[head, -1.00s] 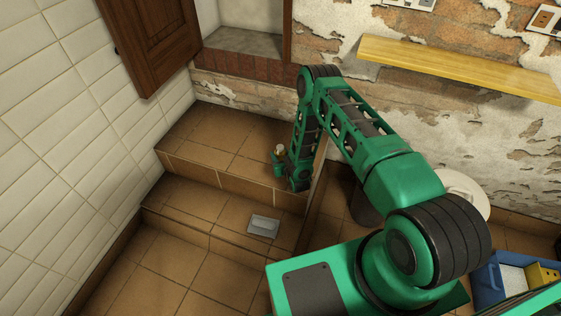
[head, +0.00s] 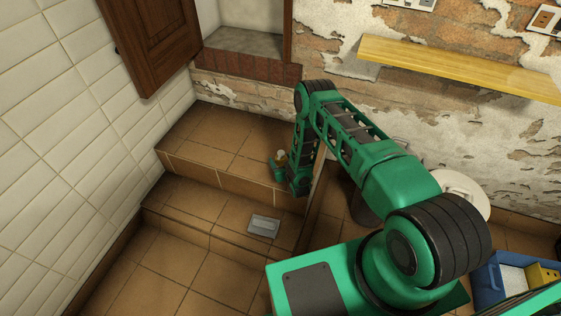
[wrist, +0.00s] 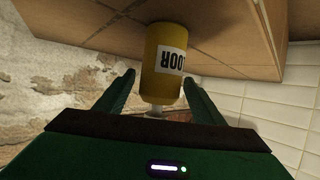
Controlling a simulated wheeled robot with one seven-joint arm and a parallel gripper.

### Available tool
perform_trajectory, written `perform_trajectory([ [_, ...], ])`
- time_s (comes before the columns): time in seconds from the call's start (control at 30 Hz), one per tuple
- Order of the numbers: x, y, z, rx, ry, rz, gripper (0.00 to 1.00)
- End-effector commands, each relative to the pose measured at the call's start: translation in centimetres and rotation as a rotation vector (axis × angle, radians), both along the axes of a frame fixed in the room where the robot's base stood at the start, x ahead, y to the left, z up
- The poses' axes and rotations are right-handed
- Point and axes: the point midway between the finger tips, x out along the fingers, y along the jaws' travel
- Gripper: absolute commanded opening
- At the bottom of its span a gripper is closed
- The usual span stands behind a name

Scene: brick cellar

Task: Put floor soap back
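The floor soap is a yellow bottle with a white label and a pale cap. In the wrist view the floor soap (wrist: 163,62) appears upside down, its base against the brown tiled step and its cap towards my palm. My gripper (wrist: 159,78) is open, one finger on each side of the bottle. A gap shows beside the left finger; the right finger is very close to it. In the head view the floor soap (head: 282,156) is small and partly hidden by my gripper (head: 279,171), over the right part of the upper step (head: 215,140).
A grey flat object (head: 264,226) lies on the lower step. A yellow wooden shelf (head: 460,68) is on the brick wall, with a white round-topped bin (head: 460,187) below. A blue crate (head: 490,287) stands at lower right. The left of the upper step is clear.

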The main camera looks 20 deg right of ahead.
Motion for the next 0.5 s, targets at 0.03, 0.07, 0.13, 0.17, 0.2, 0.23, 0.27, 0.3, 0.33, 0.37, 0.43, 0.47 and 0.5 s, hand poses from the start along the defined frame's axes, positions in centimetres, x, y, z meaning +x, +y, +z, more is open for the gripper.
perform_trajectory([
  [0.03,0.0,0.0,0.0,0.0,0.0,0.0,0.63],
  [0.07,0.0,0.0,0.0,0.0,0.0,0.0,0.63],
  [0.13,0.0,0.0,0.0,0.0,0.0,0.0,0.63],
  [0.17,0.0,0.0,0.0,0.0,0.0,0.0,0.63],
  [0.2,0.0,0.0,0.1,0.0,0.0,0.0,0.63],
  [0.23,0.0,0.0,0.2,0.0,0.0,0.0,0.63],
  [0.27,-0.2,0.0,0.2,0.0,0.001,0.0,0.63],
  [0.3,-0.5,-0.1,0.3,-0.001,0.003,-0.001,0.63],
  [0.33,-0.8,-0.1,0.4,-0.001,0.003,-0.001,0.63],
  [0.37,-1.1,-0.1,0.5,0.0,0.002,-0.001,0.63],
  [0.43,-2.1,-0.2,0.9,-0.001,0.003,-0.001,0.63],
  [0.47,-2.6,-0.2,1.2,-0.001,0.003,-0.001,0.63],
  [0.5,-3.3,-0.3,1.5,-0.001,0.004,-0.001,0.63],
])
